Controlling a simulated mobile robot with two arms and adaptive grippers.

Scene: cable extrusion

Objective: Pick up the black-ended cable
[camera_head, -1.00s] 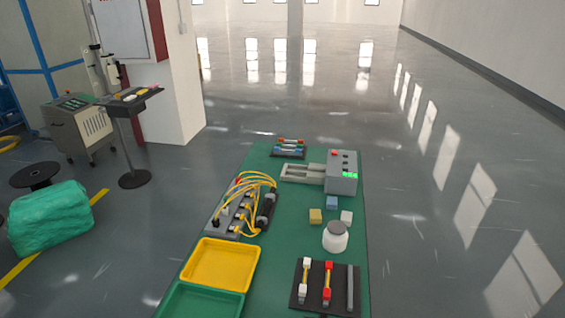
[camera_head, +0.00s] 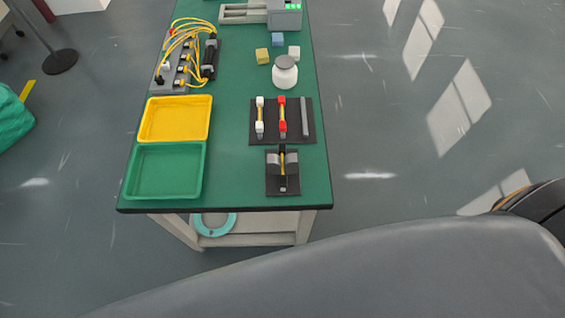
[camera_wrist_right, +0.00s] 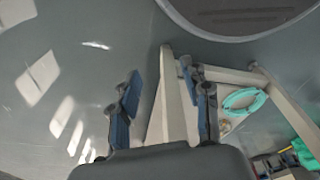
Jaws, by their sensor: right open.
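A short yellow cable with black ends (camera_head: 282,161) lies in a small black holder with grey side blocks (camera_head: 282,187), close to the near edge of the green table. My right gripper (camera_wrist_right: 166,98) shows in the right wrist view with its two blue-padded fingers spread apart and nothing between them. It points at the floor and the table's pale legs, and I cannot make out the black-ended cable there. Neither gripper shows in the head view, and my left gripper is in no view.
A black rack (camera_head: 256,135) with white-ended and red-ended cables sits just behind the holder. A white jar (camera_head: 285,74), small blocks, a yellow tray (camera_head: 176,118) and a green tray (camera_head: 165,172) stand on the table. A teal ring (camera_head: 215,226) lies below.

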